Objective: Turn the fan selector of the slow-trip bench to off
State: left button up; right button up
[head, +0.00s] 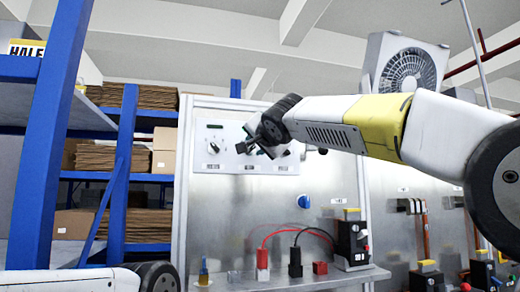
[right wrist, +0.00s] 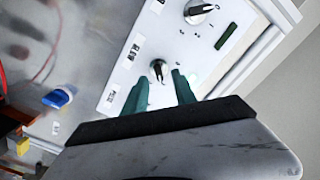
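The bench is an upright metal board with a white control plate (head: 228,163). A round selector knob (head: 213,147) sits on the plate's left. In the right wrist view a large knob (right wrist: 198,12) and a smaller black-and-white knob (right wrist: 158,71) show on the plate. My right gripper (head: 246,146) is at the plate and covers part of it. Its teal fingers (right wrist: 158,90) are apart, with the smaller knob between their tips; I cannot tell whether they touch it. My left gripper is out of view; only part of my left arm shows.
A blue knob (head: 304,201) is lower on the board. Below it, a shelf (head: 335,277) bears a black breaker (head: 352,240), sockets and red and black leads. A box fan (head: 408,70) stands at upper right. Blue racking (head: 125,160) with cardboard is at left.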

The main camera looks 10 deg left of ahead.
aim_at(253, 148)
jog(key=x, duration=0.4)
jog(key=shift+d, duration=0.1)
grip_shut()
